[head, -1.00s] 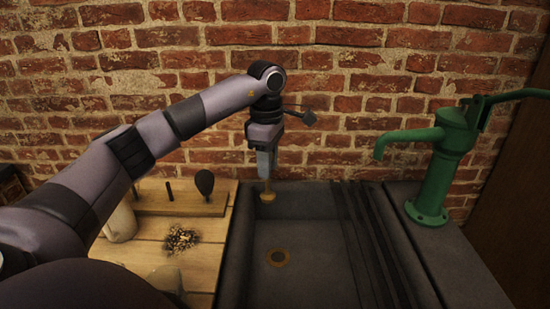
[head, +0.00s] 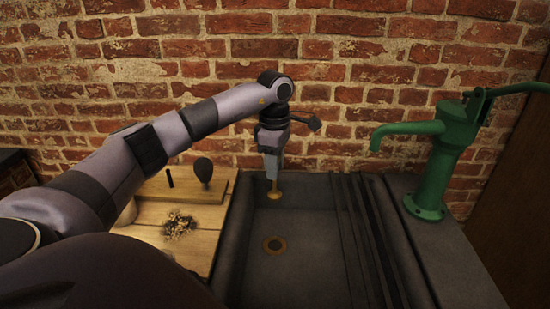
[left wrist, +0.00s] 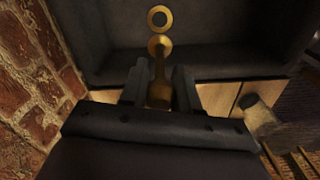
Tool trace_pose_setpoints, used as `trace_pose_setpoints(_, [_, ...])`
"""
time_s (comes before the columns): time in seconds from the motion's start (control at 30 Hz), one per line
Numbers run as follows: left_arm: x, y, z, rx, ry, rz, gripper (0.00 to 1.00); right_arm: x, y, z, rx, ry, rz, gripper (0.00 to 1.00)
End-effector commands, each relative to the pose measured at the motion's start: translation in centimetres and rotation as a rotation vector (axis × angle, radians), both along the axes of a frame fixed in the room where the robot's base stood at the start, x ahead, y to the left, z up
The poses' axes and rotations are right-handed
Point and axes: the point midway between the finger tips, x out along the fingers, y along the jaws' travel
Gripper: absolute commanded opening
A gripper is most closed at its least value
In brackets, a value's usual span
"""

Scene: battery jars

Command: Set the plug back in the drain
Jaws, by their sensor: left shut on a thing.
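The brass plug (head: 274,193) hangs upright from my left gripper (head: 272,176), its wide disc end down, over the back part of the dark sink (head: 320,255). The drain (head: 275,245) is a brass ring with a dark hole in the sink floor, nearer than the plug in the head view. In the left wrist view, the gripper (left wrist: 160,90) is shut on the stem of the plug (left wrist: 159,62), and the drain (left wrist: 160,18) shows beyond the disc. The plug is apart from the drain. My right gripper is not in view.
A green hand pump (head: 435,165) stands on the ledge right of the sink. Left of the sink is a wooden board (head: 150,215) with a dark granular heap (head: 179,225) and a dark rounded knob (head: 203,170). A brick wall (head: 330,130) closes off the back.

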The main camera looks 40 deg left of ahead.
Motion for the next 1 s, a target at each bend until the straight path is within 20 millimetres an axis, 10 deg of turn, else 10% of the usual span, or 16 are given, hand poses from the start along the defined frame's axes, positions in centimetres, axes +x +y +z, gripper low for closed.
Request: trace_pose_setpoints(1.0, [0.0,0.0,-7.2,0.0,-0.002,0.0,0.0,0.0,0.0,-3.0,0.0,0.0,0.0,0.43])
